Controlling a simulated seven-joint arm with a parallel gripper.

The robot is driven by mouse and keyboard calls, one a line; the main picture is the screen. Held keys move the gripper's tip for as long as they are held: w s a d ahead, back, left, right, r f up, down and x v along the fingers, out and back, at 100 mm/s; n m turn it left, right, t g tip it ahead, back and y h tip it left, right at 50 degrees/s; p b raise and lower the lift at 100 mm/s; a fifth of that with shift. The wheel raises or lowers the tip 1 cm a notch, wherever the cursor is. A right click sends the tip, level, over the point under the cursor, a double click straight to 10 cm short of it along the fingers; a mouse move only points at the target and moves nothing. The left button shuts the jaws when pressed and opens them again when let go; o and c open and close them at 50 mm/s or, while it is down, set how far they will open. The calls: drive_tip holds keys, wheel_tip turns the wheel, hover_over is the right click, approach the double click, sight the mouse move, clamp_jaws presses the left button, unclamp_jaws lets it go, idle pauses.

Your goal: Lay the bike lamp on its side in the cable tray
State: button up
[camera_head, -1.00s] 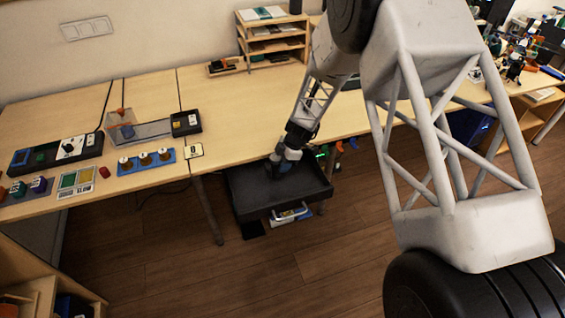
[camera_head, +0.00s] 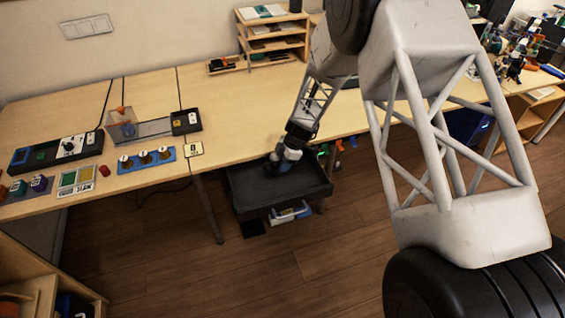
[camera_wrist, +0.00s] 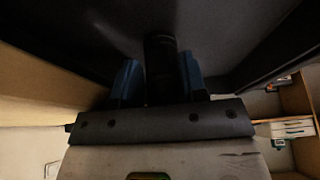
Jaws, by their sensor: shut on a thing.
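The black cable tray (camera_head: 245,202) is an open, shallow box below the front edge of the bench in the head view. My gripper (camera_head: 272,166) reaches down into it near its back edge. In the wrist view, my gripper (camera_wrist: 160,78) has its two blue fingers closed on a dark cylindrical thing, seemingly the bike lamp (camera_wrist: 160,62). The lamp sticks out beyond the fingers towards the dark tray surface. Whether it touches the tray is too dark to tell. The lamp cannot be made out in the head view.
The wooden bench (camera_head: 225,115) stands just behind the tray, with a blue board of several knobs (camera_head: 146,160) to the left. A small bin with white and blue items (camera_head: 288,214) is under the tray. The tray's visible front part looks empty.

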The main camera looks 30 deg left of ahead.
drive_tip(key=shift+s+d+f, duration=0.15)
drive_tip(key=shift+s+f, duration=0.05)
drive_tip(key=shift+f, duration=0.3)
drive_tip(key=o, duration=1.2)
drive_tip(key=shift+s+f, duration=0.1)
drive_tip(key=shift+f, duration=0.05)
drive_tip(key=shift+d, duration=0.1)
drive_tip(key=shift+a+v, duration=0.25)
drive_tip(key=shift+v, duration=2)
drive_tip(key=shift+a+v, duration=0.2)
drive_tip(key=shift+v, duration=2.05)
